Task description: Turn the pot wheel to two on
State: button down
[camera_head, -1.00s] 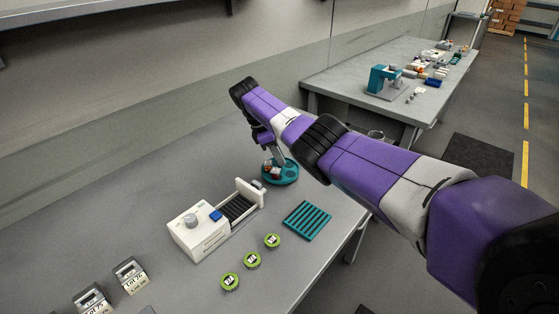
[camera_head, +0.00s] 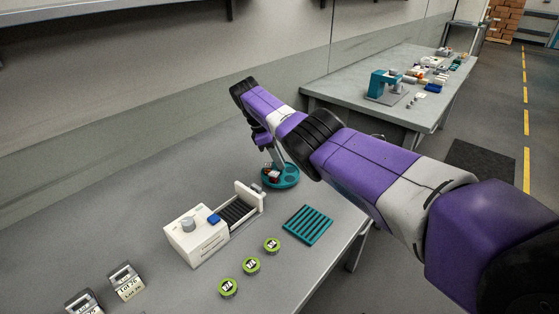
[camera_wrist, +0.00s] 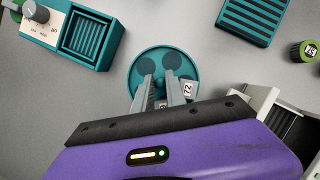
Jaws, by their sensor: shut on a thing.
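The pot wheel is a round teal disc (camera_head: 288,183) on the bench, with darker round recesses; it also shows in the wrist view (camera_wrist: 163,60). Small labelled pots with red and white (camera_head: 270,174) stand at its left side in the head view. In the wrist view one pot labelled 72 (camera_wrist: 188,89) is beside my right finger, and another label shows partly between the fingers. My gripper (camera_wrist: 160,82) points down over the middle of the wheel, its fingers close together. It appears shut on the wheel's middle part, which the fingers hide.
A white machine with a grey knob (camera_head: 195,240) stands left of the wheel. A teal slatted rack (camera_head: 307,225) and green-rimmed round tins (camera_head: 251,265) lie in front. A teal box with a dial (camera_wrist: 92,40) shows in the wrist view.

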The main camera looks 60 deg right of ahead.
jog(key=c, duration=1.6)
grip_release()
jog(key=shift+c, duration=0.2)
jog(key=shift+r, duration=0.1)
jog(key=shift+b+v, duration=0.7)
jog(key=shift+v, duration=3.15)
